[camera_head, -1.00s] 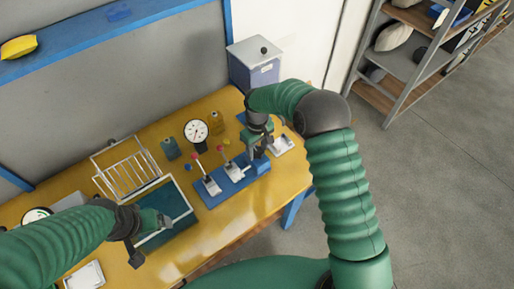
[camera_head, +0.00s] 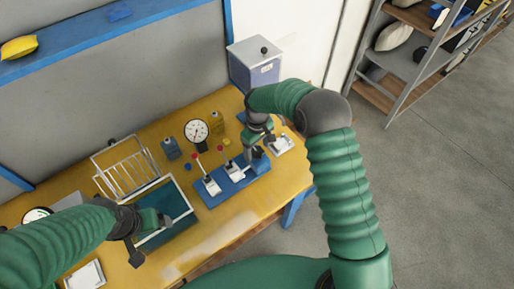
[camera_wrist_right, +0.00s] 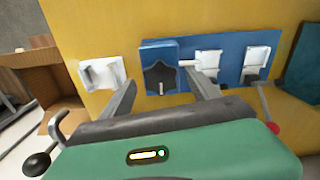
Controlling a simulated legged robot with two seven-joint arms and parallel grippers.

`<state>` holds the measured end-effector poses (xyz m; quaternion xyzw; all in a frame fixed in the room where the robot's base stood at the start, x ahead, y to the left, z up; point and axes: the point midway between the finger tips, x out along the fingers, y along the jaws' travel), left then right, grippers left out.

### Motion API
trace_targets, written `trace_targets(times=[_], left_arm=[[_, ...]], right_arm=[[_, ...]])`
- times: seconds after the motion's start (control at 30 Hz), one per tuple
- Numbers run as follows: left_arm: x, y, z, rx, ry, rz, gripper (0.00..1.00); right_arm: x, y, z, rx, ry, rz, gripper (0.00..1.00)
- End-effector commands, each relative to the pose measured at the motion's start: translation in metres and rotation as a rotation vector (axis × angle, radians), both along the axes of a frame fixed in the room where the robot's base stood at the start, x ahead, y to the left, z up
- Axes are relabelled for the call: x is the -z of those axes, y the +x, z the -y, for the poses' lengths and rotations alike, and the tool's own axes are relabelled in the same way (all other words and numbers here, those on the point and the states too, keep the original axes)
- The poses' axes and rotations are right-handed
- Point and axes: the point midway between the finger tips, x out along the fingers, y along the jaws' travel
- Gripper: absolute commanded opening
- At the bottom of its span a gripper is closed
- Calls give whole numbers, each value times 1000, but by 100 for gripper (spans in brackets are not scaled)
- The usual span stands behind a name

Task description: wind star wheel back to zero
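The star wheel (camera_wrist_right: 160,77) is a dark knob on a blue block at one end of a blue plate (camera_wrist_right: 232,62). A pale mark on the wheel points down in the right wrist view. My right gripper (camera_wrist_right: 161,88) is open, with one finger on each side of the wheel; I cannot tell whether they touch it. In the head view, my right gripper (camera_head: 258,148) is over the blue block (camera_head: 260,165) and hides the wheel. My left gripper (camera_head: 150,236) looks open and empty, over the dark teal tray's near side.
White lever units (camera_head: 211,187) stand on the plate, left of the block. A round dial (camera_head: 196,131) stands behind. A white bracket (camera_wrist_right: 101,74) is close beside the block. A wire rack (camera_head: 127,168) and teal tray (camera_head: 176,203) lie left.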

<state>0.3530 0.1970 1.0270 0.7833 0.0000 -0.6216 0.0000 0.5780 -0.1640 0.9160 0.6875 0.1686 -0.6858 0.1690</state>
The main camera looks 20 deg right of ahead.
Motion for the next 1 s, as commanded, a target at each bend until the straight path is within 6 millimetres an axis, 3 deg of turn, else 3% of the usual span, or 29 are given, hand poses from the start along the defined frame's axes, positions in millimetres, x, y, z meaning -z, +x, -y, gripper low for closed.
trace_targets(times=[0.2, 0.33, 0.73, 0.83, 1.0], left_arm=[[0, 0, 0, 0, 0, 0, 85], [3, 0, 0, 0, 0, 0, 85], [13, 0, 0, 0, 0, 0, 85], [13, 0, 0, 0, 0, 0, 85], [13, 0, 0, 0, 0, 0, 85]], right_arm=[[-1, 0, 0, 0, 0, -1, 70], [-17, 0, 0, 0, 0, 1, 70], [-130, 2, 0, 1, 1, 3, 70], [-150, 2, 0, 1, 0, 1, 70], [-166, 1, 0, 0, 0, -2, 70]])
